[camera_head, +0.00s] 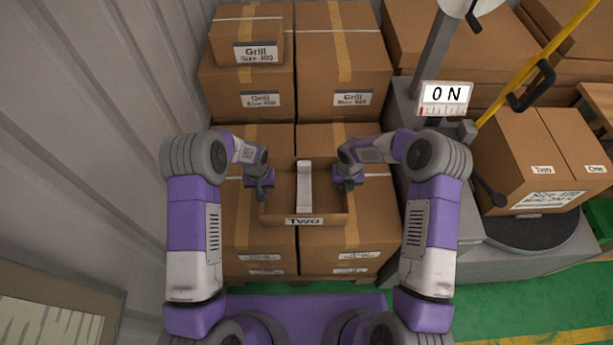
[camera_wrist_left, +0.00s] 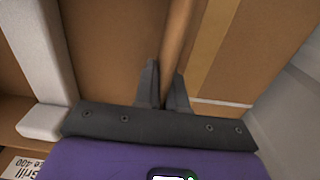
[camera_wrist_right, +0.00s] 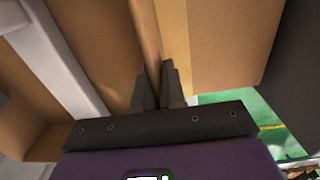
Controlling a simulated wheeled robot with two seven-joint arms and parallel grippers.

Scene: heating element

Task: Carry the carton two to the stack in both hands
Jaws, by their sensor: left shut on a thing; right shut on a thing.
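The open carton labelled Two (camera_head: 304,221) is held level between my two grippers, in front of and over the stack of closed boxes (camera_head: 262,245). A pale grey-white bar (camera_head: 304,186) lies inside it from front to back. My left gripper (camera_head: 262,190) is shut on the carton's left wall, and the wall (camera_wrist_left: 178,40) runs between its fingers in the left wrist view. My right gripper (camera_head: 347,183) is shut on the right wall, which shows between the fingers in the right wrist view (camera_wrist_right: 148,35). Whether the carton's bottom touches the boxes below is hidden.
More closed Grill boxes (camera_head: 340,75) stand at the back, with a smaller Grill box (camera_head: 250,40) on top at left. A scale display (camera_head: 445,96) and a yellow-handled cart (camera_head: 545,60) are at right. A box labelled Two and One (camera_head: 540,150) sits on a round dark plate (camera_head: 525,235).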

